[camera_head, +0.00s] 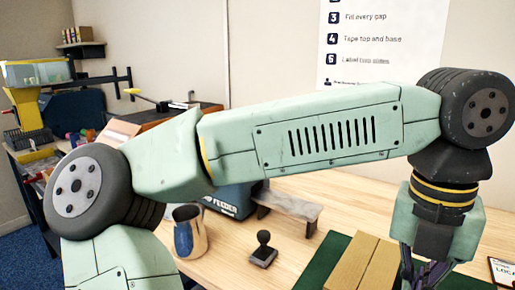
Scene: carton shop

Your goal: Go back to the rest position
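My arm spans the view from the lower left to the right. My gripper (425,268) hangs at the lower right, its dark fingers pointing down beside a brown carton (362,265). The fingertips are cut off by the bottom edge, so I cannot tell whether it is open or shut, or whether it touches the carton. The carton lies on a dark green mat (322,262) on the wooden table (220,268).
A metal cup (189,232), a black stamp (263,250), a blue feeder box (230,200) and a small grey bench (288,208) stand on the table. A label card (503,270) lies at the right edge. A cluttered side bench with a yellow machine (27,110) is at the left.

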